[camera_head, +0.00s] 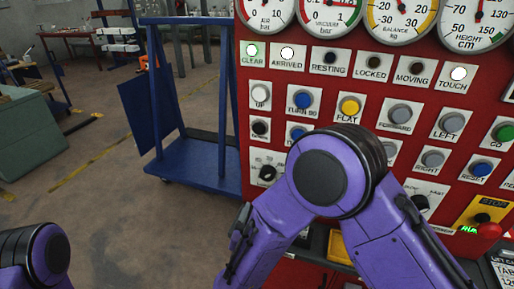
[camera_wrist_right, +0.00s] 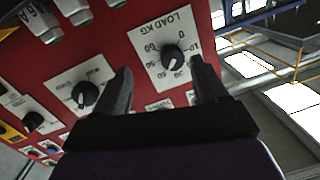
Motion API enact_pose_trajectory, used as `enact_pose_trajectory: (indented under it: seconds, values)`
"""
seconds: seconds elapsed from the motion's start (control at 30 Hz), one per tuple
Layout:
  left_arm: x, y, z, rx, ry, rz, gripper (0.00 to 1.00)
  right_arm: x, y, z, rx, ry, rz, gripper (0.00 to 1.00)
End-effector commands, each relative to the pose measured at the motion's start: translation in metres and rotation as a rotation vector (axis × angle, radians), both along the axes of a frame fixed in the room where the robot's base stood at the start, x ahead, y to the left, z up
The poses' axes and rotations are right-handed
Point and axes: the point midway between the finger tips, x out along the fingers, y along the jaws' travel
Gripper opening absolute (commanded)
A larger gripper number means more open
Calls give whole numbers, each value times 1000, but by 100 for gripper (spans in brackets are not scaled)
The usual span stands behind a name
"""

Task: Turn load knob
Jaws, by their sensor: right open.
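The load knob (camera_wrist_right: 172,60) is a round black knob on a white scale plate marked LOAD KG, upside down in the right wrist view. In the head view the load knob (camera_head: 267,172) is at the lower left of the red panel, beside my purple right arm. My right gripper (camera_wrist_right: 160,66) is open, with one dark fingertip on each side of the knob in the picture, nearer the right one. Contact or remaining depth cannot be told. Only part of my left arm shows at lower left.
A second black knob (camera_wrist_right: 85,95) is beside the left finger. Buttons, lamps and gauges fill the red panel (camera_head: 305,30). A yellow stop box (camera_head: 485,214) is at lower right. A blue trolley (camera_head: 195,165) stands left of the panel, with open floor beyond.

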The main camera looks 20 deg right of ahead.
Motion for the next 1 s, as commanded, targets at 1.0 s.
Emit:
enact_pose_trajectory:
  seconds: [1.0]
  values:
    - [0, 0, 37, 0, 2, 0, 72, 89, -39, 35, -11, -59, -38, 66]
